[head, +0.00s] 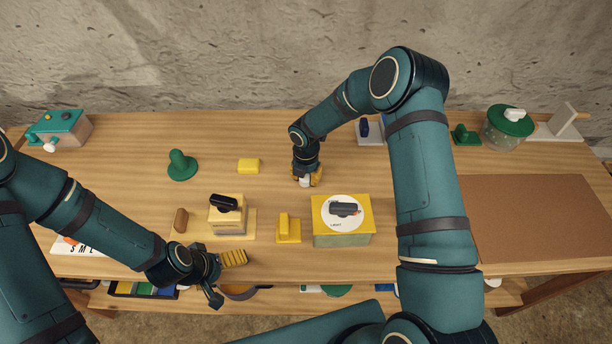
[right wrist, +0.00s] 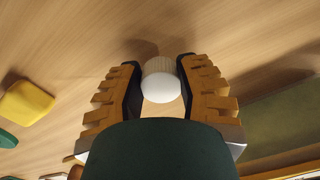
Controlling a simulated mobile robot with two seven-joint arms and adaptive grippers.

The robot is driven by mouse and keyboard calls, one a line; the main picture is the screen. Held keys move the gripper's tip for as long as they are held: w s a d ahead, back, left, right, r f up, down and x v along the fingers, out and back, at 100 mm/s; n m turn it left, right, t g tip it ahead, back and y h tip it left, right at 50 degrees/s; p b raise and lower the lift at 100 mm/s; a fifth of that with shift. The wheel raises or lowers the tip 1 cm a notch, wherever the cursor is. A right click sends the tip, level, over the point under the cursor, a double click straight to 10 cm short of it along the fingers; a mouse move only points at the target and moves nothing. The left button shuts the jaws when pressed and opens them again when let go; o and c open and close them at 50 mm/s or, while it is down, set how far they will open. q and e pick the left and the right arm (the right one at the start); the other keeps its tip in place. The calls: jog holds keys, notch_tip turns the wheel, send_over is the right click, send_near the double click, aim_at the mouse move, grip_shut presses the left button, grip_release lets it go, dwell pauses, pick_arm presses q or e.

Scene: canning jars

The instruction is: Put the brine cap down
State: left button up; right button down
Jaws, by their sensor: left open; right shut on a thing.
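The brine cap, a small white rounded piece (right wrist: 163,86), is between the two yellow ribbed fingers of my right gripper (right wrist: 160,82). In the head view the white cap (head: 305,182) shows at the tips of my right gripper (head: 307,178), which points down over the middle of the wooden table. The fingers are shut on the cap's sides. I cannot tell whether the cap touches the wood. My left gripper (head: 226,276) is open and empty at the table's front edge, left of centre.
A yellow-green box with a white disc (head: 334,232) stands just in front of my right gripper. A yellow block (head: 249,166) and a green knobbed piece (head: 181,166) lie left. A green-lidded jar (head: 508,128) stands far right. Bare wood surrounds the cap.

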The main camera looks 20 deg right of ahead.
aim_at(306, 177)
pick_arm(q)
jog(key=shift+f, duration=0.1)
jog(key=shift+f+b, duration=0.4)
jog(key=shift+b, duration=0.05)
pick_arm(e)
jog(key=shift+f, duration=0.4)
jog(key=c, duration=0.7)
grip_release()
jog(key=shift+o, duration=0.2)
pick_arm(q)
jog(key=shift+r+p, duration=0.45)
jog(key=shift+r, duration=0.05)
pick_arm(e)
jog(key=shift+r, duration=0.45)
notch_tip(306, 177, up, 12)
pick_arm(q)
jog(key=shift+s, duration=0.1)
pick_arm(e)
jog(key=shift+s+a, duration=0.1)
